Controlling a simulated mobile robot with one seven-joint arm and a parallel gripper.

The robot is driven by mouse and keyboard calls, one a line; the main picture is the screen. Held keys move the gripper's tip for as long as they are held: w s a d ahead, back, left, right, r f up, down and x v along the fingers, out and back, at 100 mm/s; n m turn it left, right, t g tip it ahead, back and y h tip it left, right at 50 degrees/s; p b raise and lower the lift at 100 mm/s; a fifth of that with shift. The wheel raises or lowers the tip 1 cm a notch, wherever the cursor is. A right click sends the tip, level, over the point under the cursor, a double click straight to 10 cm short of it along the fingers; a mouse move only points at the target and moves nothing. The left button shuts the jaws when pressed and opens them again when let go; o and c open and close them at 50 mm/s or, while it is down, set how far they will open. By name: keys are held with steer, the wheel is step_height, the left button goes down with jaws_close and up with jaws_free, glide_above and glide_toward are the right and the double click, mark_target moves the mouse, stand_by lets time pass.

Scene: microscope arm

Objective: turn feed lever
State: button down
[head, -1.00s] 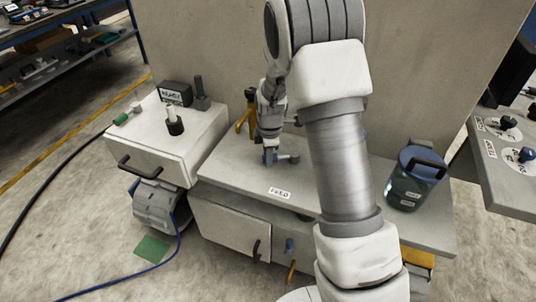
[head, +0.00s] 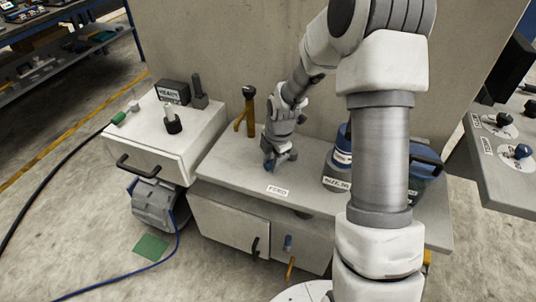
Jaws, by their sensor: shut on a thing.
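The feed lever (head: 291,154) is a small grey handle low on the grey bench top, just behind the white FEED label (head: 277,190). My gripper (head: 272,164) points down at it from behind and is shut on the lever. The fingers and wrist hide most of the lever, so its pivot and exact angle are hard to tell. The lever's rounded end shows just to the right of the fingers.
A yellow lever with a black knob (head: 248,97) stands left of my wrist. A blue-and-white canister (head: 341,158) and a blue-lidded container (head: 427,163) stand right, partly behind my arm. A white drawer box (head: 150,150) is at left.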

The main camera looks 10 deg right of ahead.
steer(key=s+n+p, duration=0.1)
steer(key=d+n+p, duration=0.1)
steer(key=n+p, duration=0.1)
steer(key=s+d+n+p, duration=0.1)
steer(key=shift+s+r+y+p, duration=0.25)
steer(key=shift+s+y+p, duration=0.05)
steer(key=shift+y+p, duration=0.1)
steer(key=shift+s+d+n+g+p, duration=0.3)
steer(key=shift+s+d+n+p, duration=0.1)
steer(key=shift+n+p, duration=0.6)
steer(key=shift+s+d+f+n+p, duration=0.1)
steer(key=shift+d+f+n+p, duration=0.15)
steer(key=shift+n+p, duration=0.25)
steer(key=shift+d, duration=0.1)
steer(key=c, duration=0.6)
jaws_free()
steer(key=shift+r, duration=0.1)
step_height(320, 180, up, 17)
steer(key=s+d+p, duration=0.2)
steer(key=p, duration=0.2)
steer(key=shift+d+p, duration=0.35)
steer(key=shift+d, duration=0.05)
